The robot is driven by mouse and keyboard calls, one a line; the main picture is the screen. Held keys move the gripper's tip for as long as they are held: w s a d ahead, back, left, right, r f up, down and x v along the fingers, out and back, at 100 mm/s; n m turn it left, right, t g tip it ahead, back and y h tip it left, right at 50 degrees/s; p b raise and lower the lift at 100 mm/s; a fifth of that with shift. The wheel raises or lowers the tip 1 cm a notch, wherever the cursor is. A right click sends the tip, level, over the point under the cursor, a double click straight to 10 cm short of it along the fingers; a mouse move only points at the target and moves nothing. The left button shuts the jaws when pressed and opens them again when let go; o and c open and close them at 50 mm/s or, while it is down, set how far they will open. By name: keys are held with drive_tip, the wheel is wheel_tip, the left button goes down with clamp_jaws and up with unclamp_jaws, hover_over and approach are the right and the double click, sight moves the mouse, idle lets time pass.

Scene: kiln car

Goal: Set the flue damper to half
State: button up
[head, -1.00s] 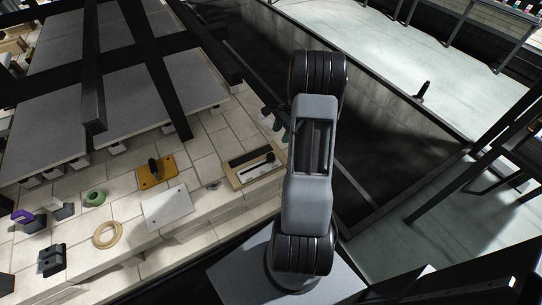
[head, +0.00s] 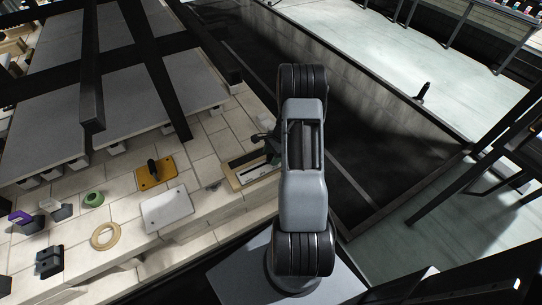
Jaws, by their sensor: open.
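A wooden-framed unit with a dark slot and a pale strip (head: 243,176), which looks like the flue damper, lies on the pale brick deck left of my arm. My arm covers its right end, and I cannot read its setting. My gripper (head: 265,138) shows as a dark shape just beyond the unit's far right side. It is open, and partly hidden behind my arm. Whether it touches the unit cannot be told.
A yellow plate with a black handle (head: 157,174) and a white plate (head: 167,209) lie to the left. Further left are a green ring (head: 94,199), a tan ring (head: 105,236) and a black block (head: 49,261). Dark posts and grey shelves (head: 45,110) stand behind.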

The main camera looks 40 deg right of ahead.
drive_tip(key=shift+c, duration=0.2)
clamp_jaws()
idle(0.3)
